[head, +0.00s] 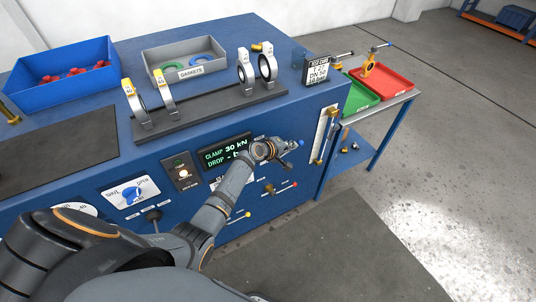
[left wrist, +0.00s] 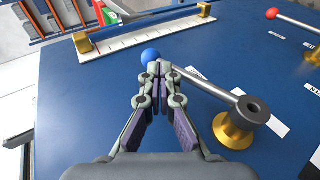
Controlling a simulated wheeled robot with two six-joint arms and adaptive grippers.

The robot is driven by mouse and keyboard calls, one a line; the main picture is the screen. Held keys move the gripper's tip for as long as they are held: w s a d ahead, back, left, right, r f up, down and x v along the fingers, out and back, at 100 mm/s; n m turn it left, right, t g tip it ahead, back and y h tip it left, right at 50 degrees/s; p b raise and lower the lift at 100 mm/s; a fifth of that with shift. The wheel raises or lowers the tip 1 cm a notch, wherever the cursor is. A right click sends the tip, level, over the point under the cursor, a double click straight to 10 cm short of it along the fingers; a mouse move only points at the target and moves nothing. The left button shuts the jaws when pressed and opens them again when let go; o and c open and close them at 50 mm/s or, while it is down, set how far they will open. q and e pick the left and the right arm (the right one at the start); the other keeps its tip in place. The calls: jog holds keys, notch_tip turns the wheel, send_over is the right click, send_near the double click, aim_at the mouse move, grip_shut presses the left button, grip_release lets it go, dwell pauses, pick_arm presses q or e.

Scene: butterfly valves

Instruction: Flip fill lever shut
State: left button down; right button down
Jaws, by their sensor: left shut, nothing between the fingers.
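A lever with a blue ball knob (left wrist: 150,56), a grey bar (left wrist: 208,86) and a brass hub (left wrist: 233,128) is on the blue panel. Its blue knob also shows in the head view (head: 300,143). Its label is not readable, so I cannot tell by name whether it is the fill lever. My left gripper (left wrist: 158,68) is shut and empty, its fingertips at the knob end of the bar. Whether they touch it I cannot tell. In the head view the left gripper (head: 286,147) is small against the panel front. My right gripper is not in view.
Levers with a red knob (head: 295,184) and a yellow knob (head: 248,215) sit lower on the panel. A white gauge strip (head: 324,134) is right of the blue knob. A side table holds a red tray (head: 398,88) and a green tray (head: 357,98). The floor in front is clear.

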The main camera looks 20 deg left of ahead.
pick_arm(q)
jog(key=shift+w+d+f+b, duration=0.2)
jog(key=shift+f+b, duration=0.1)
jog(key=shift+f, duration=0.15)
jog(key=shift+w+d+f+b, duration=0.15)
jog(key=shift+w+f+b, duration=0.05)
jog(key=shift+f+b, duration=0.2)
jog(key=shift+w+d+f+b, duration=0.2)
jog(key=shift+f+b, duration=0.05)
jog(key=shift+f, duration=0.2)
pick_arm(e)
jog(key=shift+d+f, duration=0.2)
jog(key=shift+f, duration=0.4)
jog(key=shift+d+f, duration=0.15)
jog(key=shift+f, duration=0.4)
